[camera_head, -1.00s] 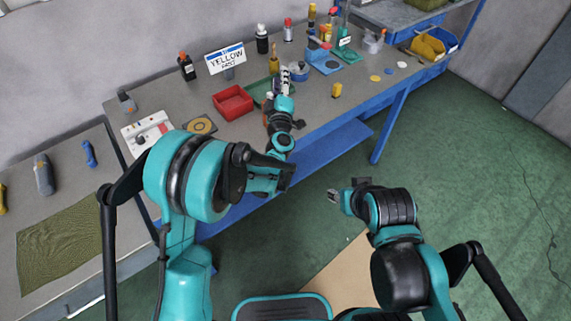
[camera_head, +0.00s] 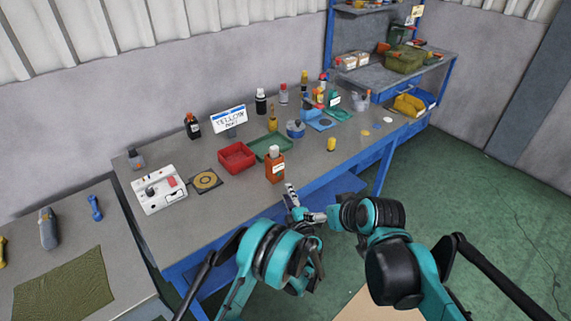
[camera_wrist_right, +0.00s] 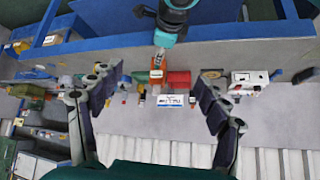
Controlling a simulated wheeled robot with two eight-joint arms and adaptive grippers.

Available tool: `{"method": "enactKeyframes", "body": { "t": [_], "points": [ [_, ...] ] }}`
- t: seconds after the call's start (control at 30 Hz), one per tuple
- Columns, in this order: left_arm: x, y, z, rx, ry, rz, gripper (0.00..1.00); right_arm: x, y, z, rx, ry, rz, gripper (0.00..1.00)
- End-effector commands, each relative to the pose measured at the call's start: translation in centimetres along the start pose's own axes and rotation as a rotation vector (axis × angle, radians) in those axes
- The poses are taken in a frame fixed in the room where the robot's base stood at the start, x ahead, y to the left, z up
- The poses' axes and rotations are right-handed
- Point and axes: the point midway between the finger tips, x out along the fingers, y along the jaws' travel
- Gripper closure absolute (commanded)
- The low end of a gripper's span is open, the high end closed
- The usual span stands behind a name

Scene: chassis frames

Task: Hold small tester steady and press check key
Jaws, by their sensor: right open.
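A white box with a dark knob and a red patch (camera_head: 160,190), which looks like the tester, sits at the left of the workbench. It also shows in the right wrist view (camera_wrist_right: 249,77). Which part is the check key is too small to tell. My left gripper (camera_head: 290,194) is at the bench's front edge, just in front of an orange bottle (camera_head: 275,168) and well to the right of the white box. Its finger gap is unclear. My right gripper (camera_wrist_right: 160,80) is open and empty, with its fingers wide apart; it is off the bench's front side.
A red tray (camera_head: 237,158), a green tray (camera_head: 270,147) and a round yellow-black disc on a dark plate (camera_head: 206,180) lie on the workbench (camera_head: 225,210). Bare bench top lies in front of the white box.

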Motion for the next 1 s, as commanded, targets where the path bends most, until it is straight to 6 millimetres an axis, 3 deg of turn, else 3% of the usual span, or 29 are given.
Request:
{"method": "enactKeyframes", "body": {
  "t": [0.03,0.2,0.5,0.8,1.0],
  "points": [
    [0.0,0.0,0.0,0.0,0.0,0.0,0.66,1.2,-0.1,-1.8,-0.014,0.016,-0.021,0.24],
    [0.0,0.0,0.0,0.0,0.0,0.0,0.66,5.5,-0.8,-7.0,-0.07,0.079,-0.09,0.24],
    [0.0,0.0,0.0,0.0,0.0,0.001,0.66,14.6,-1.3,-14.2,-0.157,0.209,-0.187,0.24],
    [0.0,0.0,0.0,0.0,0.0,0.001,0.66,24.6,-1.2,-17.8,-0.228,0.346,-0.245,0.24],
    [0.0,0.0,0.0,0.0,0.0,0.001,0.66,29.0,-1.1,-18.3,-0.256,0.409,-0.26,0.24]
  ]
}}
